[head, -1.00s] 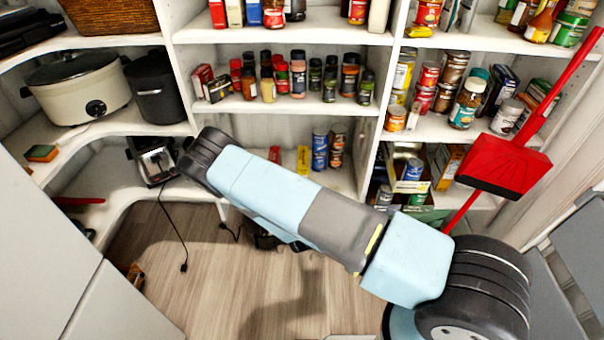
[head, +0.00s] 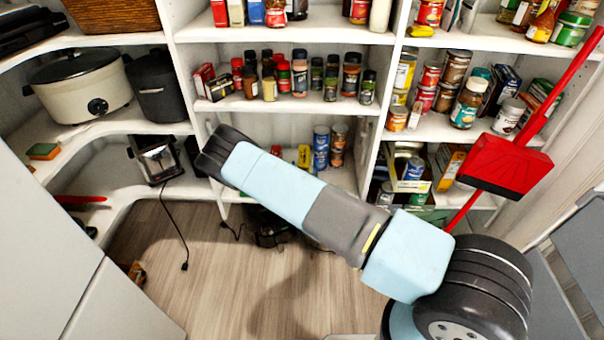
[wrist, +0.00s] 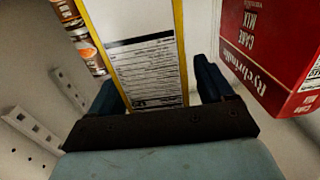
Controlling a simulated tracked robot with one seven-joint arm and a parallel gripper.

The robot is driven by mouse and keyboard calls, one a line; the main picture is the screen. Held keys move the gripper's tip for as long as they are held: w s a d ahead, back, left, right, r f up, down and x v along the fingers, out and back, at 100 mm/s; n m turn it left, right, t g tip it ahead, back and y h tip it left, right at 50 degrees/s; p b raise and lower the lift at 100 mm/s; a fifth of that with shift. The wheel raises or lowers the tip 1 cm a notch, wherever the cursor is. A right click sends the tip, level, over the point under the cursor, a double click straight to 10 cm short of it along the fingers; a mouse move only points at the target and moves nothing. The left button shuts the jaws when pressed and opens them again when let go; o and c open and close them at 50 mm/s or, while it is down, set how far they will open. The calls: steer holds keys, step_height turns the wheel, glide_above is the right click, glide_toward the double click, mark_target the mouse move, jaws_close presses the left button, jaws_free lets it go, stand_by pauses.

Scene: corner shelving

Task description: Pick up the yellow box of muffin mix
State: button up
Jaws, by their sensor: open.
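The yellow box (wrist: 138,52) stands in the middle of the wrist view, with a printed white label panel and yellow edges facing me. My gripper (wrist: 158,78) is open, with one dark finger on each side of the box's near end. I cannot tell whether either finger touches it. In the head view, a yellow box (head: 304,156) shows partly above my arm on the lower middle shelf. My gripper is hidden behind my arm there.
A red cake mix box (wrist: 268,50) stands close to the right finger in the wrist view. A can (wrist: 82,42) is close on the left. In the head view, blue cans (head: 320,147) stand beside the yellow box. A red dustpan (head: 505,163) is at the right.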

steer(key=shift+w, duration=0.35)
jaws_close()
stand_by(0.6)
